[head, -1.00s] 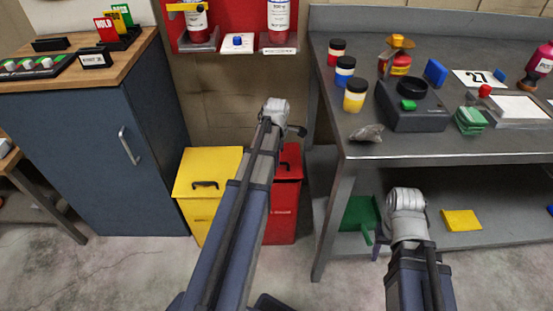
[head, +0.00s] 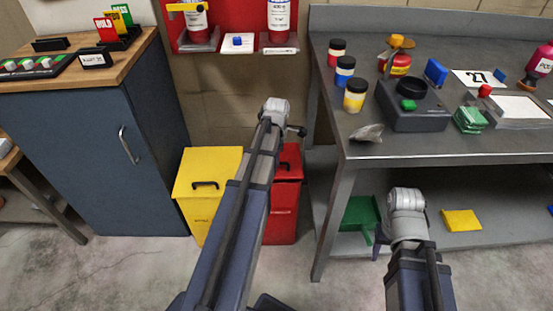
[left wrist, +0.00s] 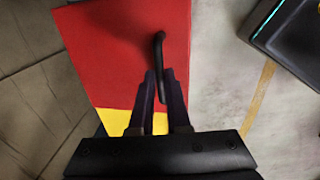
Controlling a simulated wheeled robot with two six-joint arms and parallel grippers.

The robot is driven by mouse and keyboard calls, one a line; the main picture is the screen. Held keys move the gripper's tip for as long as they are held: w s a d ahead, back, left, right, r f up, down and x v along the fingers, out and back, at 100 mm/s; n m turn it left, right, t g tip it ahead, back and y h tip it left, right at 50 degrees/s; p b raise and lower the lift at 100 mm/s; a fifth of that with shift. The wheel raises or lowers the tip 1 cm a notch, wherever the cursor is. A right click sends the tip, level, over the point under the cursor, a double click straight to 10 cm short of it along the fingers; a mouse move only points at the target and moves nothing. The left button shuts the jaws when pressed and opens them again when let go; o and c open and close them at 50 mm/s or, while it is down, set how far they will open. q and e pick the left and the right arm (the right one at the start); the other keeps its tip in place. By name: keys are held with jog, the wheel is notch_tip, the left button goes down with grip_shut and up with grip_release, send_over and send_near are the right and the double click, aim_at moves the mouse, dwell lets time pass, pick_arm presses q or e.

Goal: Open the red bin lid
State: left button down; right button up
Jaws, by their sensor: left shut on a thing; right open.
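The red bin (head: 283,222) stands on the floor, partly hidden behind my left arm in the head view. Its red lid (head: 289,163) looks down on the bin, though much of it is covered. In the left wrist view the red lid (left wrist: 115,50) fills the middle, with a black bar handle (left wrist: 160,60) on it. My right gripper (head: 378,248) hangs low by the bench's lower shelf, only partly visible, open and away from the bin.
A yellow bin (head: 205,175) stands directly left of the red one. A blue cabinet (head: 95,150) is further left. The grey workbench (head: 350,150) with jars and tools stands close on the right. Open concrete floor lies in front.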

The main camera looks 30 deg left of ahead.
pick_arm(q)
jog(key=shift+w+a+r+p, duration=0.2)
jog(key=shift+w+r+p, duration=0.05)
jog(key=shift+r+p, duration=0.35)
jog(key=w+a+r+p, duration=0.4)
jog(key=w+a, duration=0.1)
jog(key=w, duration=0.3)
jog(key=w+a+r+p, duration=0.4)
jog(key=w+a, duration=0.1)
jog(key=w, duration=0.4)
jog(key=shift+a+r, duration=0.15)
jog(key=shift+a, duration=0.1)
jog(key=shift+w, duration=0.1)
jog(key=c, duration=0.9)
grip_release()
jog(key=shift+r, duration=0.1)
